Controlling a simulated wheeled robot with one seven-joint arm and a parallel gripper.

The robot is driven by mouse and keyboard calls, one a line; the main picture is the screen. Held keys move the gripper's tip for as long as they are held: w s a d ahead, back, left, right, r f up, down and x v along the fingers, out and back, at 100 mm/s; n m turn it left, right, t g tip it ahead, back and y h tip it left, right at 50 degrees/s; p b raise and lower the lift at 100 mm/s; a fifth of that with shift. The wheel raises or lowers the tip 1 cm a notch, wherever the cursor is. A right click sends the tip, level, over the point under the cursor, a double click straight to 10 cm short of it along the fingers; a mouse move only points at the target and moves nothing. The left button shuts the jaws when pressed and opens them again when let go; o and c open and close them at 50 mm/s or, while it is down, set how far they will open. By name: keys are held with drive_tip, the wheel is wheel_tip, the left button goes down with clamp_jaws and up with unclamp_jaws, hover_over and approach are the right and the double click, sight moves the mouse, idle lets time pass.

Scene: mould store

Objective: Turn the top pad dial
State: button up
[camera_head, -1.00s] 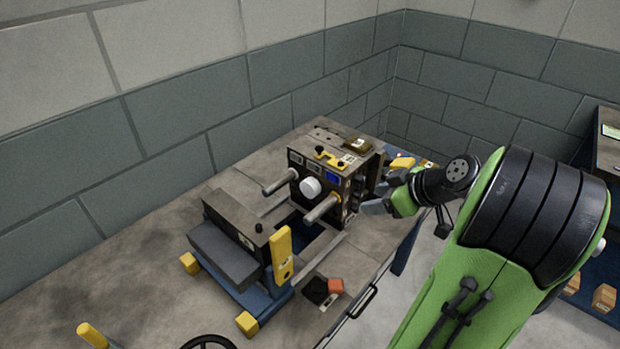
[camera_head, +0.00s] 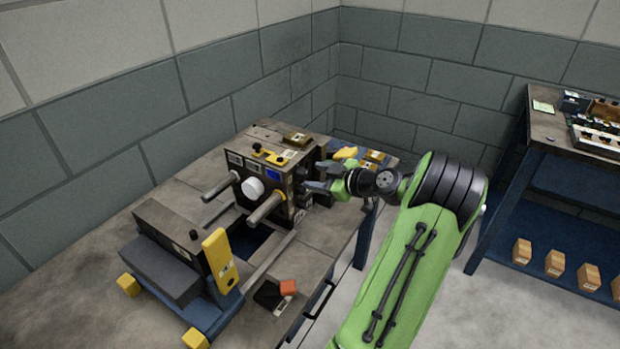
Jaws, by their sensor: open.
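A dark block-shaped machine (camera_head: 277,207) stands on the bench with two metal rods, a white round knob (camera_head: 252,188) and a small blue screen (camera_head: 273,174) on its front face. I cannot tell which part is the top pad dial; any dial on the machine's right side is too small or hidden by my gripper. My gripper (camera_head: 312,177) is at the right side of the machine, with its grey fingers apart and pointing left at that side. Nothing shows between the fingers. Whether they touch the machine cannot be told.
The bench (camera_head: 187,182) also bears a grey and blue sliding block with a yellow upright plate (camera_head: 220,262) and a small orange block (camera_head: 288,287). Yellow parts (camera_head: 345,152) lie behind my gripper. A second table (camera_head: 545,128) with boxes stands at right, with open floor between.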

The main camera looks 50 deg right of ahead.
sight(306, 174)
drive_tip(key=shift+x, duration=1.55)
drive_tip(key=shift+c, duration=0.4)
clamp_jaws()
